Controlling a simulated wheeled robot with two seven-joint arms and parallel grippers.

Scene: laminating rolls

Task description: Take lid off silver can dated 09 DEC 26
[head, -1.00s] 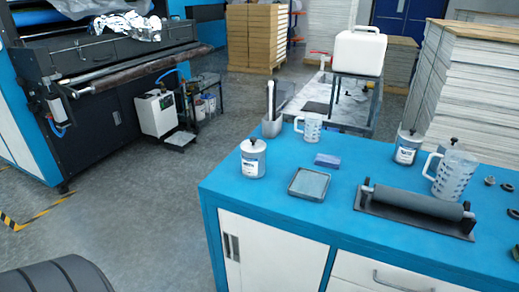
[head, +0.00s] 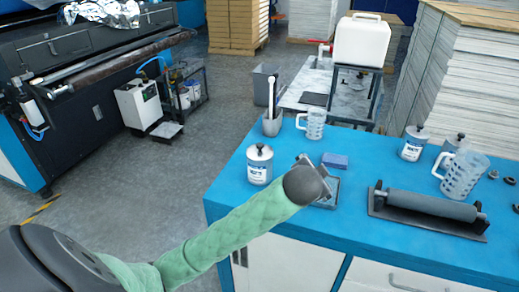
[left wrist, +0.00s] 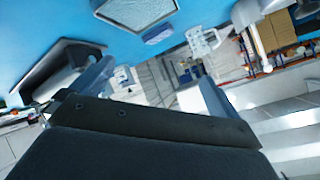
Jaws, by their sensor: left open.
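One can (head: 259,168) is near the left edge; the other can (head: 413,145) is farther back, to the right. Both lids are on. The dates on the labels are too small to read. My left gripper (head: 318,174) is over the grey tray (head: 333,198), to the right of the nearer can and apart from it. In the left wrist view its two fingers (left wrist: 155,88) are spread with nothing between them. My right gripper is not in view.
A blue block (head: 335,160), a clear mug (head: 312,123) and a tool holder (head: 272,125) stand behind my gripper. A roller on a base (head: 430,205) and another mug (head: 462,177) are to the right. The bench front between can and tray is clear.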

